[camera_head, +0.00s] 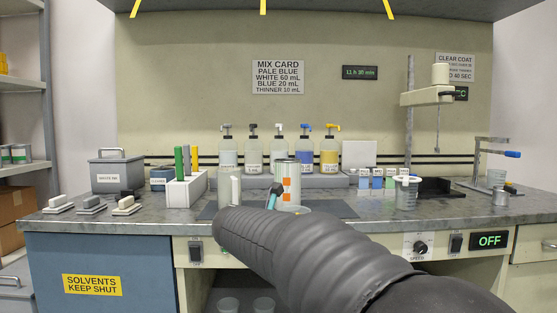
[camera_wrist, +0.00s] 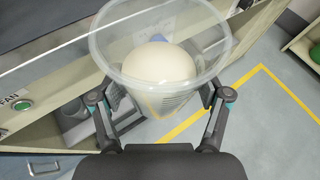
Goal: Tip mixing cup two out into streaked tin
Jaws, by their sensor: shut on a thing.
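My gripper (camera_wrist: 160,108) is shut around a clear plastic cup (camera_wrist: 112,62) with a cream-white content (camera_wrist: 160,64) inside. In the wrist view the cup's wide rim faces the camera and floor shows beyond it. No number can be read on it. In the head view my dark arm covers most of the gripper; a teal finger part (camera_head: 273,194) shows at its far end. A pale tin with orange patches (camera_head: 286,186) shows just beyond the gripper, partly hidden by it. A clear container (camera_head: 224,187) stands left of it.
Pump bottles (camera_head: 280,157) line the back of the bench (camera_head: 390,225). A marker block (camera_head: 186,190) stands left; a clear beaker (camera_head: 405,195) and a stand (camera_head: 409,120) stand right. The wrist view shows the bench's front edge and floor (camera_wrist: 265,125).

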